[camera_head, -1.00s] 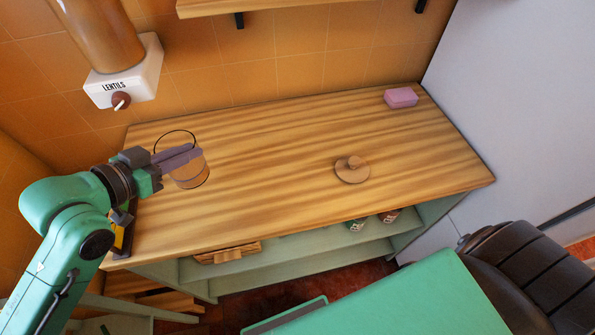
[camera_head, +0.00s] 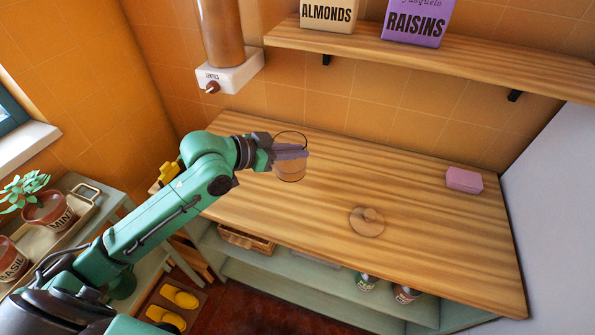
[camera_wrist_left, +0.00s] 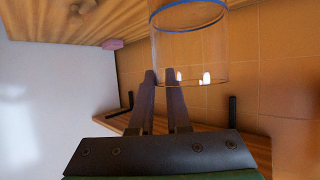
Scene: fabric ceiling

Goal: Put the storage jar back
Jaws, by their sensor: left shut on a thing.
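A clear glass storage jar (camera_head: 291,171) is over the back left part of the wooden counter (camera_head: 440,255) in the head view. My left gripper (camera_head: 298,151) is shut on the jar. In the left wrist view the jar (camera_wrist_left: 190,45) shows a blue ring and sits at the tips of the fingers (camera_wrist_left: 166,76). I cannot tell how high the jar is above the counter. A round wooden lid (camera_head: 368,224) with a knob lies apart from it on the counter. My right gripper is out of view.
A wall shelf (camera_head: 420,47) holds an almonds box (camera_head: 328,12) and a raisins box (camera_head: 416,20). A lentils dispenser (camera_head: 230,72) hangs on the tiled wall. A pink block (camera_head: 464,180) lies at the counter's right end.

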